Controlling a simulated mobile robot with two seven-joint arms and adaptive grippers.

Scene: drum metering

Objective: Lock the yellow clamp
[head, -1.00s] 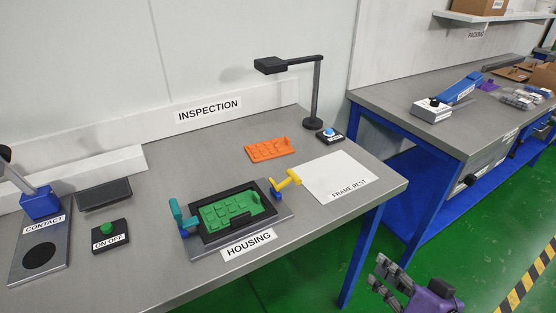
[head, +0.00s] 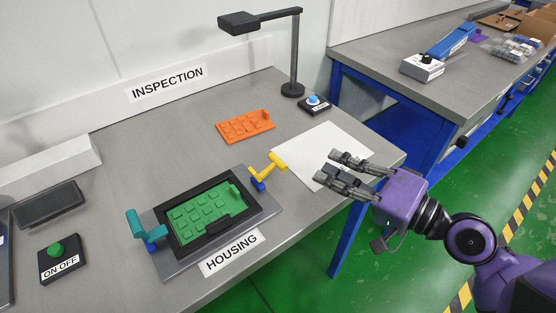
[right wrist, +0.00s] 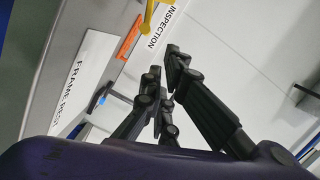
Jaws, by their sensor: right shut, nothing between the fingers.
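The yellow clamp (head: 267,170) stands on a blue base at the right corner of the housing fixture (head: 180,262). Its handle tilts up and outward, away from the black frame (head: 213,237) and the green part (head: 201,212) in it. Part of the clamp also shows at the top of the right wrist view (right wrist: 152,14). My right gripper (head: 331,166) is over the white frame rest sheet, to the right of the clamp and apart from it. It is shut and empty, its fingers pointing left toward the clamp. My left gripper is not in view.
A teal clamp (head: 142,225) stands at the fixture's left corner. An orange part (head: 244,126) lies behind the yellow clamp. A lamp stand (head: 293,88) and a blue button box (head: 314,105) stand at the back. The frame rest sheet (head: 300,155) lies under my right gripper.

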